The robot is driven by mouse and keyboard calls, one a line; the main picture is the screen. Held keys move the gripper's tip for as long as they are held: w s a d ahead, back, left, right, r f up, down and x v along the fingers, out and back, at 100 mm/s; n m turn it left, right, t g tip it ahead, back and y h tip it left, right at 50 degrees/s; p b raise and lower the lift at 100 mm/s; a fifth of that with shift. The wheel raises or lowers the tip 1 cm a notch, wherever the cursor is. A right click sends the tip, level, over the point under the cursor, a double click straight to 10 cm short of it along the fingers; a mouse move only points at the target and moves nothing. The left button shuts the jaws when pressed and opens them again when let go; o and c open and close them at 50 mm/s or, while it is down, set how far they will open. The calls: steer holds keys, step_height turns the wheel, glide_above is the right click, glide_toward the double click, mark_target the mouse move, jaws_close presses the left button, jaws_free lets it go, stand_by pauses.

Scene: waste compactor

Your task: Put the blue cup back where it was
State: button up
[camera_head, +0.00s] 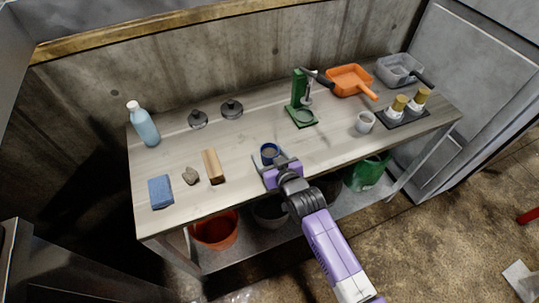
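The blue cup (269,153) stands upright near the middle of the wooden table, with a dark inside showing from above. My gripper (275,167) is right at the cup's near side, reaching in from the table's front edge. The gripper body hides the lower near part of the cup. The fingertips are too small and partly hidden, so I cannot tell whether they are around the cup or touching it.
A wooden block (213,166), a stone (190,176) and a blue sponge (160,191) lie to the left. A green press (302,100) stands behind right, with a white cup (364,122) farther right. The tabletop between the cup and the press is clear.

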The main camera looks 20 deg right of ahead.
steer(key=shift+r, duration=0.2)
steer(key=s+f+v, duration=0.1)
steer(key=f+v, duration=0.2)
steer(key=v, duration=1.2)
steer(key=s+f+v, duration=0.1)
steer(key=f+v, duration=0.1)
steer(key=v, duration=1.2)
steer(key=s+r+t, duration=0.1)
steer(key=s+r, duration=1)
steer(key=s, duration=0.3)
steer(key=shift+s+r+b, duration=0.15)
steer(key=shift+s+b, duration=0.2)
steer(key=shift+s, duration=0.05)
